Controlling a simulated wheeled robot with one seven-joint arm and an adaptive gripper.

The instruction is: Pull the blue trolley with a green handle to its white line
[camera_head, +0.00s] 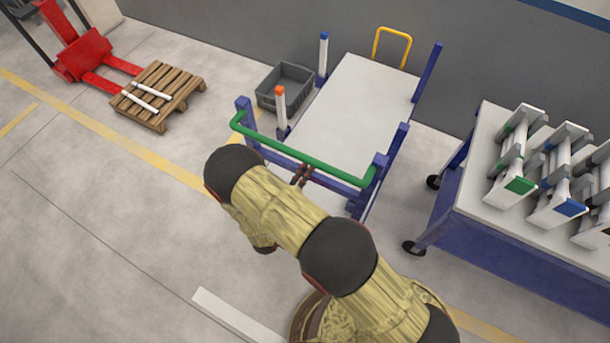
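The blue trolley has a white deck (349,110) and blue corner posts. It stands near the grey wall. Its green handle (300,151) runs across the near end. My gripper (303,173) is at the middle of the green handle, and my arm reaches up to it from the lower right. The fingers are small and partly hidden by my arm, so I cannot tell whether they are closed around the bar. A white line (236,316) lies on the floor at the bottom, nearer to me than the trolley and apart from it.
A blue table (473,212) with coloured-end racks (522,160) stands close on the right. A grey crate (285,86) is left of the trolley. A wooden pallet (158,94) and red pallet jack (84,52) are upper left. The floor at left is clear.

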